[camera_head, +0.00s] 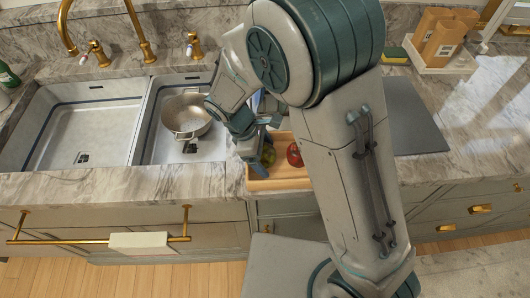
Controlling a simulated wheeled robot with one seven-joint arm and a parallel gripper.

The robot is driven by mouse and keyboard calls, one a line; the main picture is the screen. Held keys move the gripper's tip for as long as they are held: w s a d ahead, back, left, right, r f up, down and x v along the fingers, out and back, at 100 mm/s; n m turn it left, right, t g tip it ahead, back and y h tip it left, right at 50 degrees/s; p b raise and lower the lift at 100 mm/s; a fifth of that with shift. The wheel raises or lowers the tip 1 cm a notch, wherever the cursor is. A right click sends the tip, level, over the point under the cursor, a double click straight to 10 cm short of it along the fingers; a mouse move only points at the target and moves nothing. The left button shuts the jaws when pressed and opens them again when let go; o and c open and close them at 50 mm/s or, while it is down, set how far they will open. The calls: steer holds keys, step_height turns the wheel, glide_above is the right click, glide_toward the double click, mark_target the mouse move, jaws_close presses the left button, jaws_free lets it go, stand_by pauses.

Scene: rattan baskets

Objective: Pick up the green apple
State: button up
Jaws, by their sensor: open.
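The green apple (268,155) sits near the left side of a shallow wooden tray (280,173) at the counter's front edge. A red apple or similar red fruit (294,154) lies to its right in the tray, partly behind my arm. My gripper (262,144) is open, close above and at the green apple, and hides part of it. I cannot tell whether the fingers touch it. My arm hides much of the tray's right and back parts.
A double sink (95,130) is on the left, with a metal pot (186,116) in the right basin and a gold faucet (140,35) behind. A grey mat (412,115) lies right of my arm. A gold rail with a towel (140,240) fronts the cabinet.

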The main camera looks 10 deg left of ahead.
steer(key=c, duration=1.1)
steer(key=shift+r, duration=0.1)
